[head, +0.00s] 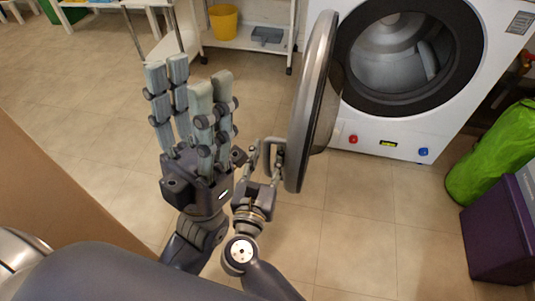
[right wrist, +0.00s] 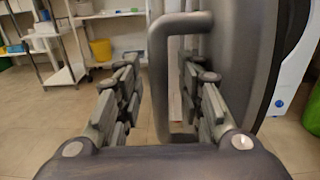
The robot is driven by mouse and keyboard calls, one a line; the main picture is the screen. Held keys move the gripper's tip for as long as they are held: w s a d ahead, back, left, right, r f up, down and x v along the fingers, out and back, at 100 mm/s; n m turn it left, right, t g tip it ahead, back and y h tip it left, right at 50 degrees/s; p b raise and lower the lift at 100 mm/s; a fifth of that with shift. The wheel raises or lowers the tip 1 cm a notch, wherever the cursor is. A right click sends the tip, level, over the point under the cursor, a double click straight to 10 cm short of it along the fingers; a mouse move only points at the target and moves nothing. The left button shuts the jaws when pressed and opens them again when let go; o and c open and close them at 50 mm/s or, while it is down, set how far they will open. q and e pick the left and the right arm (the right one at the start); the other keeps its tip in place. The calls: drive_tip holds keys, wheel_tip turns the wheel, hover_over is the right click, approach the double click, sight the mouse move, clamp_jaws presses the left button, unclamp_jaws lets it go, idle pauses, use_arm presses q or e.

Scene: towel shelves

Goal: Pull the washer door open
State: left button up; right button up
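The white washer (head: 487,72) stands at the upper right of the head view, its dark-rimmed round opening (head: 357,95) uncovered. Its grey round door (head: 307,95) is swung wide open, seen nearly edge-on. The door handle (head: 268,146), a grey loop, is on the door's near side. It also shows in the right wrist view (right wrist: 160,85). My right gripper (head: 265,150) is at the handle, its fingers apart with the handle's bar between them; the left finger is clear of it. My left gripper (head: 190,84) is raised left of the door, fingers extended, empty.
A white shelf cart (head: 245,42) with a yellow bucket (head: 223,22) stands at the back. A green bag (head: 490,155) and a purple box (head: 500,230) are at the right. A brown panel (head: 50,190) is at the left. The tiled floor between is clear.

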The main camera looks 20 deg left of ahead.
drive_tip(key=s, duration=1.2)
drive_tip(key=shift+d, duration=0.45)
